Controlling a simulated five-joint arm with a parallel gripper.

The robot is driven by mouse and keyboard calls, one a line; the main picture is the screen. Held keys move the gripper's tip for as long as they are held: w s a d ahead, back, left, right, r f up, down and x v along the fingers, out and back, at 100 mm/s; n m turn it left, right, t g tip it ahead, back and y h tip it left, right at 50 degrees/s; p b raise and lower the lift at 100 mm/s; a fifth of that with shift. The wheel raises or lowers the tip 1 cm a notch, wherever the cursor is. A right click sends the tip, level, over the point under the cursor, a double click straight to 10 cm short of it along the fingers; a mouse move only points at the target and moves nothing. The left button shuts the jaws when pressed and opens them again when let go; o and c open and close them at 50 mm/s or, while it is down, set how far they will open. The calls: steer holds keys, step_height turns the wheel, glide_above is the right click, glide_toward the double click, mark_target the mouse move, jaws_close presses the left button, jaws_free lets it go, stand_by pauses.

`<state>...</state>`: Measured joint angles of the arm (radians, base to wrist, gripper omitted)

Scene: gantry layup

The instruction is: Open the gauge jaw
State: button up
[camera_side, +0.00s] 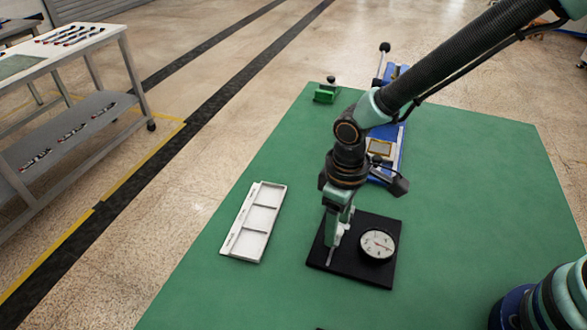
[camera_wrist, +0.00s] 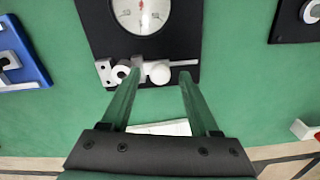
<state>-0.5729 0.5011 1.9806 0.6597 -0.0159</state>
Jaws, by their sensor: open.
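The gauge is a round white dial (camera_side: 377,244) on a black base plate (camera_side: 385,275). In the wrist view the dial (camera_wrist: 143,12) is at the top, cut off by the frame edge. Below it on the plate are small white and grey jaw parts (camera_wrist: 158,73), including a ring, a round knob and a thin bar. My gripper (camera_side: 332,255) points down over the plate's left part, beside the dial. In the wrist view my gripper (camera_wrist: 160,80) is open, its fingertips apart around the jaw parts. I cannot tell whether the fingers touch them, or how the jaw stands.
A white tray with compartments (camera_side: 239,248) lies left of the plate on the green table (camera_side: 200,290). A blue fixture (camera_side: 388,170) stands behind my arm. A small green block with a dark knob (camera_side: 325,93) is at the back. The table's front left is clear.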

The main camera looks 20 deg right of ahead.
jaws_close()
steer(key=shift+r, duration=0.1)
stand_by(1.2)
